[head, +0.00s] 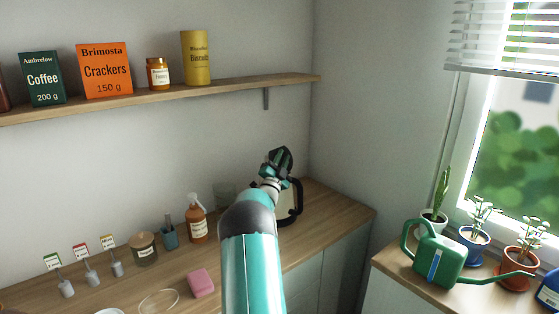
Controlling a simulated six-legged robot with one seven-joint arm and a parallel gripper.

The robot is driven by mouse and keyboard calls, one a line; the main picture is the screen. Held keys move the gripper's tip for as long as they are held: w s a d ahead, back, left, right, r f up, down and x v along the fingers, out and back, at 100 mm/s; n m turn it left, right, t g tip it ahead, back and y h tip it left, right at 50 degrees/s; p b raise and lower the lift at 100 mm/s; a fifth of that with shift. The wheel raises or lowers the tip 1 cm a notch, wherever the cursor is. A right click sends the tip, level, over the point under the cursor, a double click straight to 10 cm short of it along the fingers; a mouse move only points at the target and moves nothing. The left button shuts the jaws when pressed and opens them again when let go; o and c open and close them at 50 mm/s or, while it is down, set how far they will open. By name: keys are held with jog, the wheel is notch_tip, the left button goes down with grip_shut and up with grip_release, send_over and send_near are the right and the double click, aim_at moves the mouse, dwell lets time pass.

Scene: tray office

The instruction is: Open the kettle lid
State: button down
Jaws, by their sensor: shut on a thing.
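The kettle (285,207) stands on the wooden counter near its right end, by the wall corner. It is cream with a black handle (298,197) on its right side. My arm hides most of the kettle, including its left side and much of its top. My gripper (280,160) is at the top of the kettle in the picture, dark with teal parts. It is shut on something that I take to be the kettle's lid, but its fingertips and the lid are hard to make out. I cannot tell how far the lid is raised.
Left on the counter (335,214) are a spray bottle (198,222), a jar (145,248), a teal cup (170,238) and a pink sponge (201,282). A shelf (230,84) runs above. A green watering can (437,258) and potted plants stand right, past a gap.

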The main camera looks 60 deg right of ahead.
jog(key=shift+s+a+m+g, duration=0.1)
jog(key=shift+s+m+g, duration=0.25)
jog(key=shift+m+g, duration=0.45)
jog(key=shift+m, duration=0.3)
jog(key=c, duration=1.3)
grip_release()
jog(key=v, duration=1.3)
jog(key=shift+a+f, duration=0.25)
jog(key=shift+f, duration=0.15)
jog(key=shift+s, duration=0.1)
